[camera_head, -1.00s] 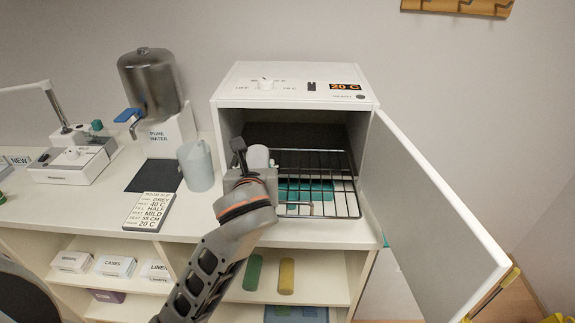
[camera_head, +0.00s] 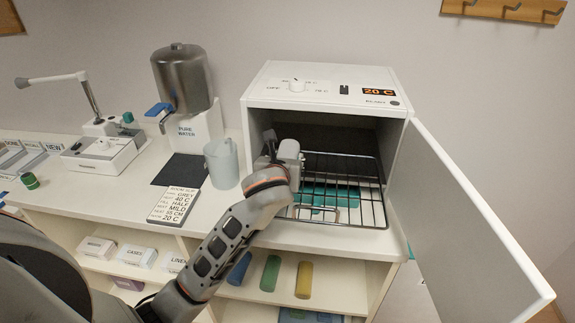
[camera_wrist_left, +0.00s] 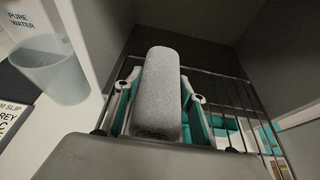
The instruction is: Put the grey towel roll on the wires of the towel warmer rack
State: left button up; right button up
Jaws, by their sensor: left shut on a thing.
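The grey towel roll (camera_wrist_left: 160,92) is held between the fingers of my left gripper (camera_wrist_left: 158,100), which is shut on it in the left wrist view. In the head view the grey towel roll (camera_head: 289,151) shows at the left gripper (camera_head: 282,158), at the left of the warmer's opening. The towel warmer (camera_head: 325,85) is a white box with its door (camera_head: 460,215) wide open to the right. Its wire rack (camera_head: 345,178) sticks out at the front, beside and behind the gripper. Whether the roll touches the wires I cannot tell. My right gripper is not in view.
A grey jug (camera_head: 222,163) and a printed slip (camera_head: 174,205) stand left of the warmer, with a steel water tank (camera_head: 183,80) behind. Green (camera_head: 271,273) and yellow (camera_head: 304,280) rolls lie on the shelf below. The rack's right part is clear.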

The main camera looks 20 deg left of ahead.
pick_arm(q)
jog(key=shift+f, duration=0.95)
jog(key=o, duration=1.2)
jog(key=shift+f, duration=0.15)
jog(key=shift+c, duration=0.2)
jog(key=shift+s+r, duration=0.2)
jog(key=shift+r, duration=0.05)
jog(key=v, duration=1.1)
jog(key=shift+s+d+r, duration=0.1)
jog(key=shift+s, duration=0.2)
